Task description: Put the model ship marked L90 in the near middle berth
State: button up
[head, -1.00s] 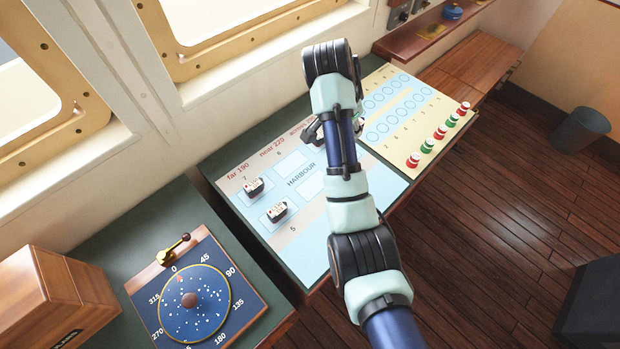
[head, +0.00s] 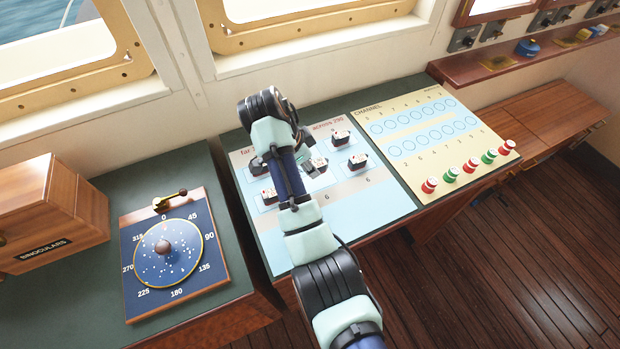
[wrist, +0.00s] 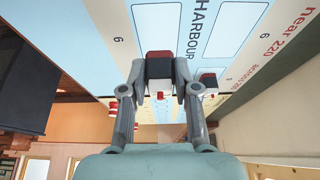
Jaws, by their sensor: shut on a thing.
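My gripper (wrist: 159,88) is shut on a small model ship (wrist: 159,68) with a dark and red hull and white upper part. It also shows in the head view (head: 316,167), over the middle of the harbour board (head: 345,215); its marking is not readable. In the wrist view an empty outlined berth (wrist: 156,28) of the near row lies ahead of the held ship, and an empty far-row berth (wrist: 240,22) lies beside it. In the head view my arm partly hides the middle berths. The ship looks held above the board, apart from both outlines.
Other ships stand far left (head: 258,165), near left (head: 269,196), far right (head: 340,137) and near right (head: 357,163). A channel board (head: 405,175) with several red and green pieces lies to the right. A compass board (head: 150,285) and binoculars box (head: 45,215) are left.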

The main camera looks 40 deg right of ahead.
aim_at(315, 182)
notch_tip(315, 182, down, 4)
jog(key=shift+f, duration=0.25)
jog(key=shift+f, duration=0.1)
jog(key=shift+f, duration=0.15)
jog(key=o, duration=1)
jog(key=p+v, duration=0.3)
jog(key=v, duration=0.5)
jog(key=shift+s+d+p, duration=0.1)
jog(key=shift+p, duration=0.2)
